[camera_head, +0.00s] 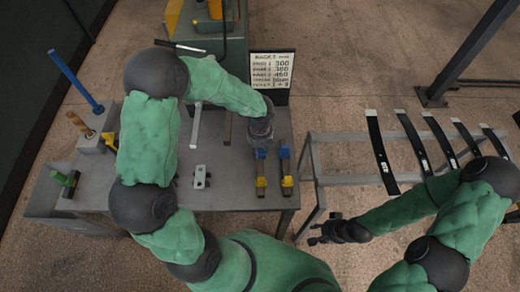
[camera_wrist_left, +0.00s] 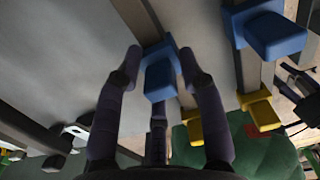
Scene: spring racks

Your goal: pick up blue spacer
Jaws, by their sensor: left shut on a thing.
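My left gripper (camera_head: 260,140) is over the right part of the grey table (camera_head: 222,187). In the left wrist view its fingers (camera_wrist_left: 160,62) are around a blue spacer (camera_wrist_left: 160,82) and shut on it. The spacer is at a grey bar, with a yellow block (camera_wrist_left: 194,132) further along it. In the head view the blue spacer shows just below the gripper (camera_head: 260,154), partly hidden. A second blue spacer (camera_wrist_left: 275,35) is on the neighbouring bar to the right. My right gripper (camera_head: 325,232) is away from the table with its fingers apart, apparently empty.
A sign (camera_head: 272,68) stands at the table's back edge. A small metal block (camera_head: 200,177) lies on the table. Tools with blue (camera_head: 78,82), wooden and green (camera_head: 66,179) handles are at the left. A rack with several dark leaf springs (camera_head: 380,150) stands to the right.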

